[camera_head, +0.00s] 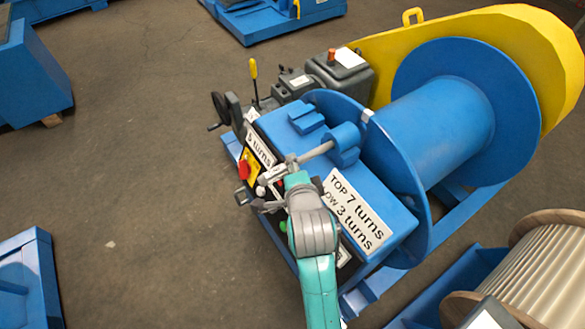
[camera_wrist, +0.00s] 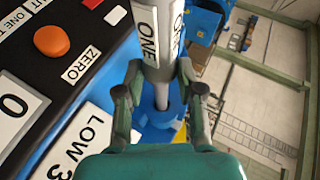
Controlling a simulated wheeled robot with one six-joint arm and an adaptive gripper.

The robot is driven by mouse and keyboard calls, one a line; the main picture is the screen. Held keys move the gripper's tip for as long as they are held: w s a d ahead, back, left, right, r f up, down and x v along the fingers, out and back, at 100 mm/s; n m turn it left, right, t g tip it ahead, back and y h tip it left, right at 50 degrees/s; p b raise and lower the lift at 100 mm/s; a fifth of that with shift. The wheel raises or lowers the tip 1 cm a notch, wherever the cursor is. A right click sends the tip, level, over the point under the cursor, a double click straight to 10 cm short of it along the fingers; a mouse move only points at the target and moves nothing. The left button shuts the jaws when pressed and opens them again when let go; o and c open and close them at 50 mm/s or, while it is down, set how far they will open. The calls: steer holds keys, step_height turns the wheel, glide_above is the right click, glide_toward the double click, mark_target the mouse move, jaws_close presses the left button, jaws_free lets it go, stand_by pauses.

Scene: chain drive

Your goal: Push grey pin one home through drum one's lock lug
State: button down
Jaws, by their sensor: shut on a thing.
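Grey pin one (camera_head: 319,151) runs from my gripper (camera_head: 290,166) toward the blue lock lug (camera_head: 345,141) on drum one's stand, and its far end meets the lug. In the wrist view my gripper (camera_wrist: 158,72) is shut on the pin's thick end, which bears a white "ONE" label (camera_wrist: 149,36). The thinner grey shaft (camera_wrist: 161,96) passes on toward the blue lug, partly hidden by my gripper. How deep the pin sits cannot be told. Drum one (camera_head: 437,125) is a blue flanged drum to the right of the lug.
A panel by my gripper has an orange button (camera_wrist: 52,41), a "ZERO" label (camera_wrist: 82,66) and a red knob (camera_head: 244,169). A "TOP 7 turns" sign (camera_head: 356,212) lies on the blue housing. A yellow chain guard (camera_head: 535,40) stands behind the drum. Open floor (camera_head: 130,170) is at left.

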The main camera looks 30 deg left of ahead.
mark_target(324, 151)
steer(key=shift+w+d+r, duration=0.1)
steer(key=shift+w+d, duration=0.5)
steer(key=shift+w, duration=0.8)
steer(key=shift+w+d+f, duration=0.1)
steer(key=shift+w+d, duration=0.45)
steer(key=shift+w, duration=0.85)
steer(key=shift+w+d+r, duration=0.1)
steer(key=shift+w+d, duration=0.5)
steer(key=shift+w, duration=0.8)
steer(key=c, duration=0.7)
jaws_free()
steer(key=shift+o, duration=0.3)
steer(key=shift+d+f, duration=0.1)
steer(key=shift+f, duration=0.2)
steer(key=shift+s+d+r, duration=0.15)
steer(key=shift+s+d, duration=0.2)
steer(key=shift+d, duration=0.05)
steer(key=v, duration=1.1)
steer(key=shift+a+r, duration=0.15)
steer(key=shift+r, duration=0.25)
steer(key=shift+a, duration=0.1)
